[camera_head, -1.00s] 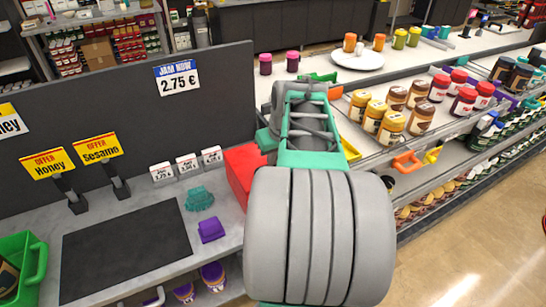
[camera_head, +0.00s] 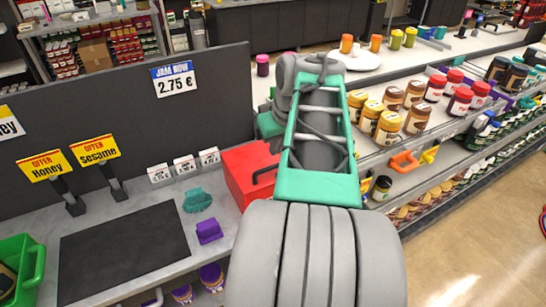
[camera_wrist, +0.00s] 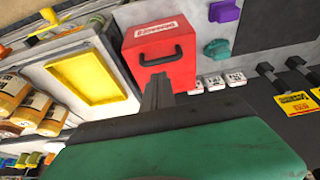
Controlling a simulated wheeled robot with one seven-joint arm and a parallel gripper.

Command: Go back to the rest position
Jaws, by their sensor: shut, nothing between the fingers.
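My gripper (camera_wrist: 157,92) shows in the wrist view with its grey fingers together and nothing between them. In that view the fingertips appear just below the front of a red box (camera_wrist: 158,55) with a black handle; I cannot tell the gap between them. In the head view my grey and green arm fills the middle and hides the gripper. The red box (camera_head: 247,172) stands on the counter left of my arm there, partly covered by it.
A yellow tray (camera_wrist: 88,74) lies beside the red box in the wrist view. Jars (camera_head: 388,128) fill the shelf to the right of my arm. A dark panel (camera_head: 110,120) with price signs rises behind the counter. A black mat (camera_head: 122,243) lies on the counter.

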